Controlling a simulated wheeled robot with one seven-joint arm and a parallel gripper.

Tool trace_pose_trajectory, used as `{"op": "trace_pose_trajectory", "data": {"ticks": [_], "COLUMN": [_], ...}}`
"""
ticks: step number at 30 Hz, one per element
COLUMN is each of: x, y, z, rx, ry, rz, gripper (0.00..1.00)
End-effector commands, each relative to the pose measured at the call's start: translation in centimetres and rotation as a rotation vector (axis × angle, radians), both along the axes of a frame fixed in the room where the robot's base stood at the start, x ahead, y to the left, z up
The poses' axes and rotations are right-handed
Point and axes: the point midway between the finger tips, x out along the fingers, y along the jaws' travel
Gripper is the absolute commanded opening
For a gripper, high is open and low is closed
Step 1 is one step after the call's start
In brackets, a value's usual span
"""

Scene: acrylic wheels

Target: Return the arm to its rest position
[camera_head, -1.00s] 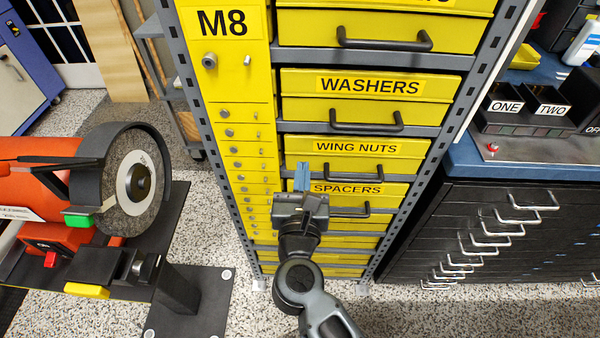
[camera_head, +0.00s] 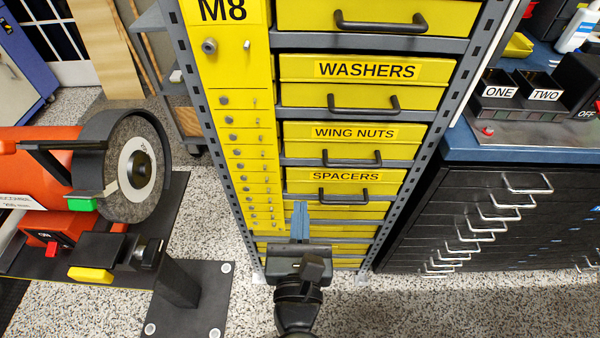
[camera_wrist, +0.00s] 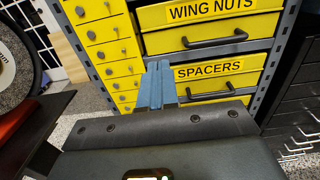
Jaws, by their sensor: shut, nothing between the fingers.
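My gripper (camera_head: 300,220) shows at the lower middle of the head view, in front of the yellow drawer rack. Its blue fingers are together and hold nothing. They point forward toward the lower drawers, and appear just below and left of the SPACERS drawer (camera_head: 335,182) in that view. In the wrist view the blue fingertips (camera_wrist: 157,80) are side by side, left of the SPACERS label. My arm below the gripper runs off the bottom edge of the head view.
The yellow rack (camera_head: 362,70) has grey metal posts. A bench grinder (camera_head: 120,165) on a black stand is at left. A black drawer cabinet (camera_head: 500,215) with a blue top is at right. Speckled floor (camera_head: 420,310) is bare in front of the cabinet.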

Motion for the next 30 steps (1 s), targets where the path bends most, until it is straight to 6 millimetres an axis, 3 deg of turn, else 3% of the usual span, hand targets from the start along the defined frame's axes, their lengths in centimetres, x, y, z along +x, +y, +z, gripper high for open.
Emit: {"op": "trace_pose_trajectory", "data": {"ticks": [8, 13, 21, 30], "x": [-0.3, -2.6, -10.5, -19.3], "y": [-0.2, -3.2, -10.8, -16.3], "z": [0.0, 0.2, 1.9, 4.3], "rx": [-0.014, -0.220, -0.961, -1.879], "ry": [-0.001, -0.021, -0.038, 0.027], "rz": [-0.002, -0.028, -0.081, -0.022], "gripper": [0.00, 0.00, 0.00, 0.00]}}
